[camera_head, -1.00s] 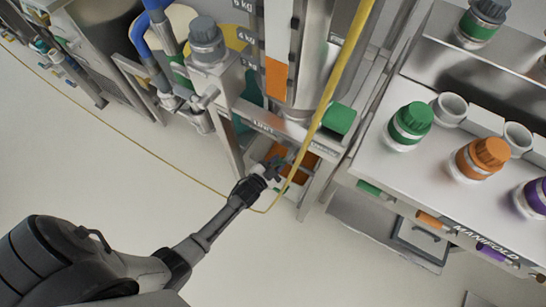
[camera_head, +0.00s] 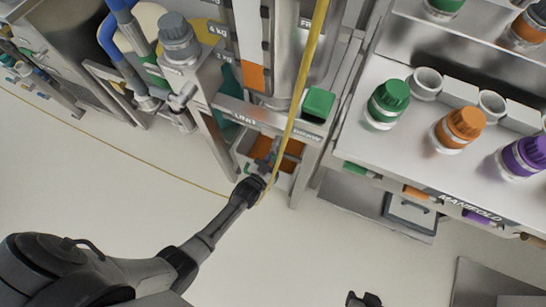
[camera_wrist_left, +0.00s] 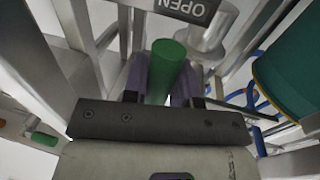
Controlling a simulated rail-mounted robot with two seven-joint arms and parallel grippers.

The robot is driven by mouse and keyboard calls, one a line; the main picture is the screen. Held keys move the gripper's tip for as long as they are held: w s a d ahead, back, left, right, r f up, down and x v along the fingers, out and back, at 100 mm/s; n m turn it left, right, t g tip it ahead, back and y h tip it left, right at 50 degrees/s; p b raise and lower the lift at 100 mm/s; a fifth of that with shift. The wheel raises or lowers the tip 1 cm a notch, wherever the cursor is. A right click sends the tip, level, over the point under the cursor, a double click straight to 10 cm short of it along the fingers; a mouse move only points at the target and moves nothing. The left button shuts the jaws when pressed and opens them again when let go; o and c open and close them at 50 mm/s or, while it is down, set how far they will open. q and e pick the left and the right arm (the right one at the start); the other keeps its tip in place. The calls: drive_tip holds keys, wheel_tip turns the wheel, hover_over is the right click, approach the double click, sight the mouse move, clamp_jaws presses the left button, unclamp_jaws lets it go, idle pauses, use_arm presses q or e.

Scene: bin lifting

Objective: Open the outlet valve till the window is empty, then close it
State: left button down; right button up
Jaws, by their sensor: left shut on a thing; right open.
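The level window (camera_head: 254,77) is a vertical strip on the column with kg marks. Orange fills its lowest part, near the 2 kg mark; above that it is pale. My left gripper (camera_head: 271,162) reaches under the "UNIT" frame in the head view. In the left wrist view its purple-grey fingers (camera_wrist_left: 166,88) are shut on a green valve handle (camera_wrist_left: 170,62), which lies between them. An upside-down "OPEN" label (camera_wrist_left: 185,8) is just beyond. A bin (camera_head: 243,150) with orange contents stands below the column. My right gripper (camera_head: 364,300) shows at the bottom edge, open, partly cut off.
A manifold bench (camera_head: 365,150) with green, orange and purple capped ports stands to the right. The floor in front is clear.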

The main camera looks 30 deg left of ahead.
idle(0.3)
use_arm(q)
drive_tip(key=c, duration=1.3)
unclamp_jaws()
drive_tip(key=shift+c, duration=0.2)
drive_tip(key=o, duration=0.4)
drive_tip(key=shift+d, duration=0.1)
drive_tip(key=shift+s+r, duration=0.1)
drive_tip(key=shift+s, duration=0.25)
drive_tip(key=s+p, duration=0.1)
drive_tip(key=s, duration=0.3)
drive_tip(key=s+p, duration=0.2)
drive_tip(key=s, duration=0.2)
drive_tip(key=s+a+p, duration=0.1)
drive_tip(key=s, duration=0.4)
drive_tip(key=shift+a, duration=0.1)
